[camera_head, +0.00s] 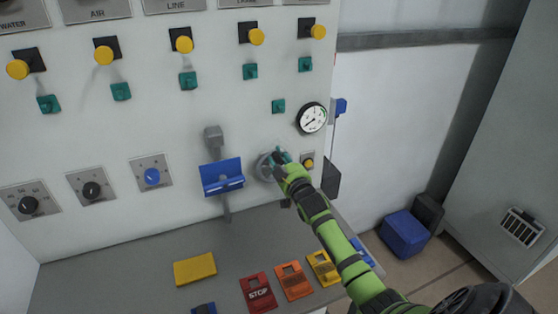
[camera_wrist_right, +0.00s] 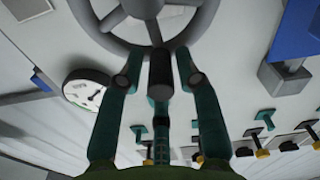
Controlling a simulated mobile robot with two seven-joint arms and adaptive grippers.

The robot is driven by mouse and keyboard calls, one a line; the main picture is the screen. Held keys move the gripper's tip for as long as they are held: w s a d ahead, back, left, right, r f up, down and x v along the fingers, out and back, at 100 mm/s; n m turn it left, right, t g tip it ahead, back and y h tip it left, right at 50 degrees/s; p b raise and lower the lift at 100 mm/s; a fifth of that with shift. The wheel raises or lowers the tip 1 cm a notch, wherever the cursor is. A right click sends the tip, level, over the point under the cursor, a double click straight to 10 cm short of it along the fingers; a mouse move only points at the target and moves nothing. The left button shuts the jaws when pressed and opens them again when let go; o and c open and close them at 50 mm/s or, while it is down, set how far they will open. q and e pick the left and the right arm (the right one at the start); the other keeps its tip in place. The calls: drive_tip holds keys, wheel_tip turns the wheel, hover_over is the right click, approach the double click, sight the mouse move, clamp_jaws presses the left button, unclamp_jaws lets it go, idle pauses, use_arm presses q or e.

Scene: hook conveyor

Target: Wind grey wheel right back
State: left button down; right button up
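The grey wheel (camera_head: 263,167) is on the white panel, right of the blue holder, and my right gripper partly covers it. In the right wrist view the wheel (camera_wrist_right: 103,38) fills the top, with rim and spokes showing and its upper part cut off. A dark handle knob (camera_wrist_right: 160,75) sticks out from its rim toward the camera. My right gripper (camera_head: 280,158) is at the wheel. Its two teal fingers (camera_wrist_right: 159,62) stand on either side of the knob, with a small gap showing at each side. My left gripper is not in view.
A round gauge (camera_head: 311,118) is up and right of the wheel. A blue holder (camera_head: 222,177) juts out at its left. A small yellow button (camera_head: 308,162) is close at its right. Below, the grey ledge (camera_head: 130,270) carries coloured tags, including a red STOP tag (camera_head: 258,293).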

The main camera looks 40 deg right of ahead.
drive_tip(key=shift+f, duration=0.1)
drive_tip(key=shift+s+a, duration=0.1)
drive_tip(key=shift+s, duration=0.15)
drive_tip(key=v, duration=1.1)
drive_tip(key=shift+s, duration=0.25)
